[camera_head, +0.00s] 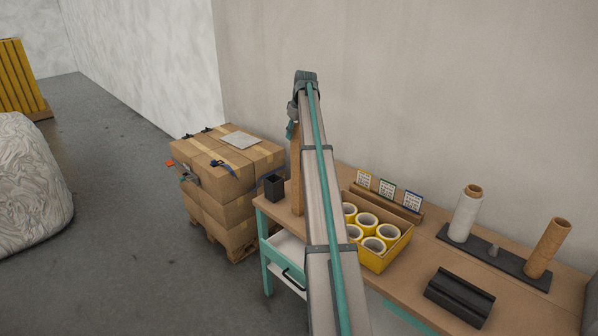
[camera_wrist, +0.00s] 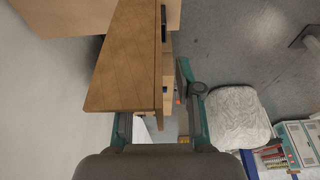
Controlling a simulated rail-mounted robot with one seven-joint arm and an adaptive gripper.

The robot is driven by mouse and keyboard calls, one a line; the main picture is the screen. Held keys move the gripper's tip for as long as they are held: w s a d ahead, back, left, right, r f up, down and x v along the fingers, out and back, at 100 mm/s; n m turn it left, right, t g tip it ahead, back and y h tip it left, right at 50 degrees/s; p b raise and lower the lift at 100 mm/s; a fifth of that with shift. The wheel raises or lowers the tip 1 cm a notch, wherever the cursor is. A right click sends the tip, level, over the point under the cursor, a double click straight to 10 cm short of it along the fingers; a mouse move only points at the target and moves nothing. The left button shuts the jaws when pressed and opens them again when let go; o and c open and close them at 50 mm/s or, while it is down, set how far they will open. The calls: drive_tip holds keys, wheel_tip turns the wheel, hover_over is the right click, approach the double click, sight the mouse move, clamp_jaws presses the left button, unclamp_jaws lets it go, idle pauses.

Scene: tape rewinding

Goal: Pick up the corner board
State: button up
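A tall brown board (camera_head: 295,170), which I take for the corner board, stands upright near the table's left end, partly hidden behind my arm in the head view. In the wrist view the corner board (camera_wrist: 125,65) is large and close, narrowing away from me. My gripper (camera_wrist: 160,100) is at its near end. The left finger is partly covered by the board, and the right finger stands apart from it with a visible gap. The fingers look open. In the head view my gripper is mostly hidden at the arm's far end, near the board's top.
The table (camera_head: 420,262) carries a black cup (camera_head: 274,186), a yellow tape box (camera_head: 385,258), card signs (camera_head: 387,191), two rolls on a dark base and a black block (camera_head: 459,297). Stacked cartons (camera_head: 228,175) stand left of it. A wall (camera_head: 420,90) is behind. A wrapped bale (camera_wrist: 238,118) stands on the floor.

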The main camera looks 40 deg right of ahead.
drive_tip(key=shift+f, duration=0.1)
clamp_jaws()
idle(0.6)
